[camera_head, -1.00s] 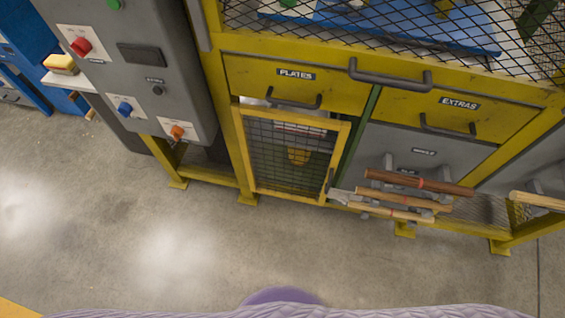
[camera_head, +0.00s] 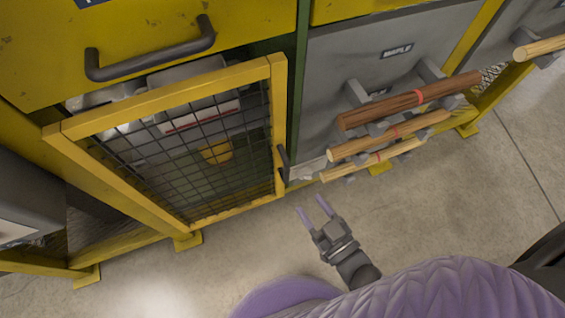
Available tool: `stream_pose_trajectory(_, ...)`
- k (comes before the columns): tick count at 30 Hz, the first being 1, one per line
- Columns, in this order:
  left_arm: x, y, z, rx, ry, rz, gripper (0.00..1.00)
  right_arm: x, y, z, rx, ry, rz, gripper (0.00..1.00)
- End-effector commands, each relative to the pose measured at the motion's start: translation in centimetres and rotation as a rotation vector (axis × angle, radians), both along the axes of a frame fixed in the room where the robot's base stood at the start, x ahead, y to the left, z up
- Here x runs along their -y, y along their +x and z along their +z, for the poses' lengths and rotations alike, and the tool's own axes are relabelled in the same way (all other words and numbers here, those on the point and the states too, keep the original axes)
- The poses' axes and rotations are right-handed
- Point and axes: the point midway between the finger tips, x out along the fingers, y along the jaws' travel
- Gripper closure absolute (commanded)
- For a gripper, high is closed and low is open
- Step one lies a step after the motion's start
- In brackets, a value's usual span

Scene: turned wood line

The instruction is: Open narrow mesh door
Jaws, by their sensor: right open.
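The narrow mesh door (camera_head: 277,110) has a yellow frame and dark wire mesh, and looks shut in the yellow cabinet frame. Its dark upright handle (camera_head: 284,163) is on the door's right side. My right gripper (camera_head: 316,207) is below and a little right of the handle, apart from it. Its two purple fingers are spread and empty, pointing up towards the cabinet. My left gripper is not in view.
A rack of turned wood bars (camera_head: 408,99) sticks out from the grey maple panel (camera_head: 335,60), right of the door handle. A yellow drawer with a dark handle (camera_head: 150,55) is above the door. Open concrete floor (camera_head: 450,200) lies in front.

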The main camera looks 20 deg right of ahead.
Motion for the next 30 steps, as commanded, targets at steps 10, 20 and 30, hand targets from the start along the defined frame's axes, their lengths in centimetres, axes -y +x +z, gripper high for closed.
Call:
stream_pose_trajectory(10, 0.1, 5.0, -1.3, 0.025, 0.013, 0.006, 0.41, -1.6, 6.6, 0.2, 0.024, 0.008, -0.002, 0.47)
stream_pose_trajectory(20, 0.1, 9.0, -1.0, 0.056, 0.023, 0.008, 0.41, -2.3, 9.7, 0.4, 0.02, 0.006, -0.002, 0.47)
stream_pose_trajectory(30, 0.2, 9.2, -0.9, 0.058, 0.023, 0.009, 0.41, -2.3, 9.8, 0.5, 0.02, 0.006, -0.001, 0.66)
